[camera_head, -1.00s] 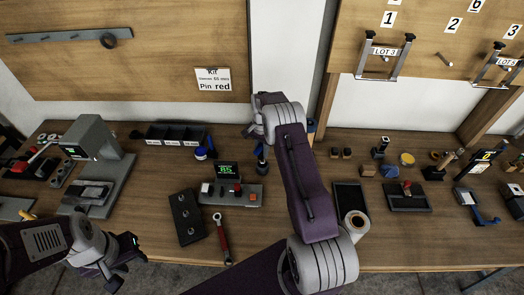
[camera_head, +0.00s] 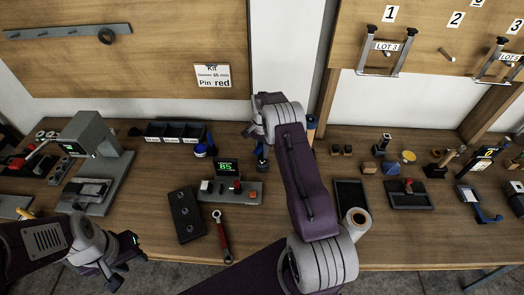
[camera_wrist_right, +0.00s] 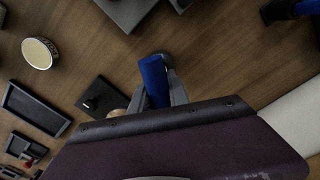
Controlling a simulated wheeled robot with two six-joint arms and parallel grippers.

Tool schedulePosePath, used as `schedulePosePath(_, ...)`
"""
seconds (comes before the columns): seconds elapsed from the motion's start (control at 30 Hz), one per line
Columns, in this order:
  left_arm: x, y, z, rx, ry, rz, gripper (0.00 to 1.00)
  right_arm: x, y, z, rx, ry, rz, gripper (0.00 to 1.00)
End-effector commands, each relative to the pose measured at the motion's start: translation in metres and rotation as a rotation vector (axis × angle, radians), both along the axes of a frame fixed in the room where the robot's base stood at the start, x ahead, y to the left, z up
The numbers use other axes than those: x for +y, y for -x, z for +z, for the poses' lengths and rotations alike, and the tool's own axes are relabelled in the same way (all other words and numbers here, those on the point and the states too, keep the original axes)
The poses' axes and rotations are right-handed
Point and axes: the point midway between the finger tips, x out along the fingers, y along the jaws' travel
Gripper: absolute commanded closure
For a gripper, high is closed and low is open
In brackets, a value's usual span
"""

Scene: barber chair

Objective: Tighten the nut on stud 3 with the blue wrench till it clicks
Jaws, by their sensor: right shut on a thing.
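My right gripper (camera_wrist_right: 160,90) is shut on a blue handle (camera_wrist_right: 154,78) in the right wrist view; I take it for the blue wrench, but its head is not clear. My left gripper (camera_head: 124,262) hangs at the lower left near the table's front edge, apart from the plate. Its jaw opening is unclear.
A red wrench (camera_head: 222,238) lies right of the plate. Behind it is a console (camera_head: 230,191) with a lit display. A grey press (camera_head: 102,150) stands at left. Numbered pegs line the wall board (camera_head: 430,35).

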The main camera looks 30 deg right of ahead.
Motion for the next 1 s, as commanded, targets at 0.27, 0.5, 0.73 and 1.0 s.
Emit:
schedulePosePath(0.27,0.0,0.0,-0.0042,0.0,0.0,0.0,0.64,-0.0001,-0.0005,-0.0053,-0.001,0.0,0.0,1.0)
schedulePosePath(0.5,0.0,0.0,-0.0039,0.0,0.0,0.0,0.64,-0.0001,-0.0004,-0.0052,-0.001,0.0,0.0,1.0)
schedulePosePath(0.73,0.0,0.0,-0.0039,0.0,0.0,0.0,0.64,-0.0001,-0.0003,-0.0055,-0.001,0.0,0.0,0.53)
schedulePosePath(1.0,0.0,0.0,-0.0069,0.0,0.0,0.0,0.64,-0.0002,-0.0005,0.0006,-0.001,0.0,0.0,0.53)
